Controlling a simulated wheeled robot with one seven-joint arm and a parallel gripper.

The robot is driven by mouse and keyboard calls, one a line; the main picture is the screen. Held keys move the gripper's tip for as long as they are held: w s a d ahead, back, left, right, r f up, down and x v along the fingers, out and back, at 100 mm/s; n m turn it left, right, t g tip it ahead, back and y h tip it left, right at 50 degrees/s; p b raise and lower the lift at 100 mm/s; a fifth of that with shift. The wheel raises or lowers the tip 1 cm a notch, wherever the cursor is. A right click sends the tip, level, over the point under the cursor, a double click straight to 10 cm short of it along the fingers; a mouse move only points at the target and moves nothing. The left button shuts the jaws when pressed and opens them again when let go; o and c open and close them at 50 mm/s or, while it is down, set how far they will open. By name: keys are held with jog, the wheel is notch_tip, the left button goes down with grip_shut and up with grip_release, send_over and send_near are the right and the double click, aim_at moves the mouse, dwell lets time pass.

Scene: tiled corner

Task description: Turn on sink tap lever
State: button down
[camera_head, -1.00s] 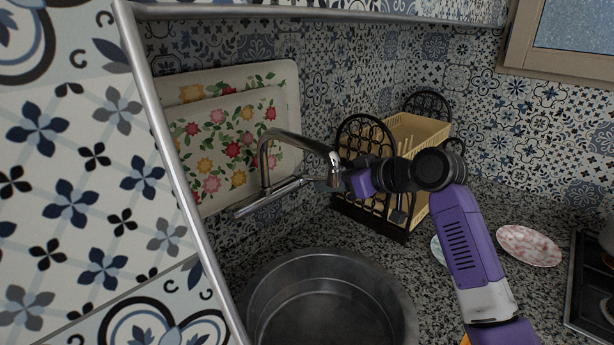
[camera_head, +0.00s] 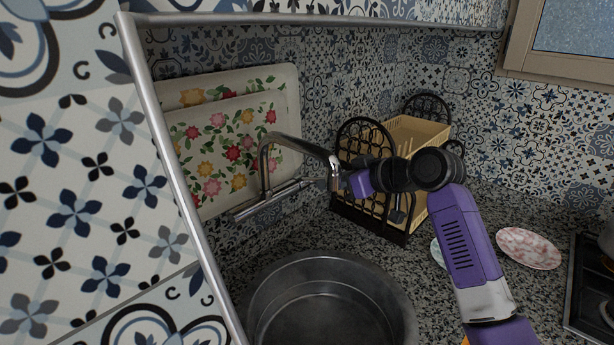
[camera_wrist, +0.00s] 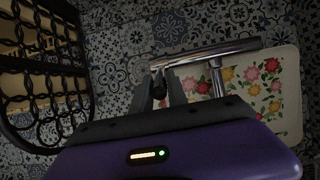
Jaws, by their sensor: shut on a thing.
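The chrome sink tap (camera_head: 267,163) has a raised, bent spout and a long straight bar, above a round dark metal basin (camera_head: 325,276). My gripper (camera_head: 345,183) is at the tap's right end, beside the black rack. In the wrist view, my gripper's grey fingers (camera_wrist: 170,88) are close together at the left end of the chrome tap (camera_wrist: 217,54). They are shut on a small part there, which looks like the tap lever; the fingers mostly hide it. In the head view the hand hides the contact. No water shows.
A black rack (camera_head: 366,140) with a beige tray (camera_head: 418,133) stands right behind my gripper. Floral trays (camera_head: 238,140) lean behind the tap. A pink plate (camera_head: 528,248) and a stove (camera_head: 590,285) are at the right. A tiled panel with a metal edge (camera_head: 172,165) fills the left.

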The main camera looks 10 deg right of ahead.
jog(key=shift+w+a+r+p, duration=0.2)
jog(key=shift+w+r+p, duration=0.1)
jog(key=shift+r, duration=0.35)
jog(key=shift+w+a+r+p, duration=0.2)
jog(key=shift+w+r+p, duration=0.1)
jog(key=shift+r, duration=0.35)
jog(key=c, duration=1.3)
grip_release()
jog(key=shift+f, duration=0.15)
jog(key=p+v, duration=0.3)
jog(key=v, duration=0.5)
jog(key=shift+s, duration=0.1)
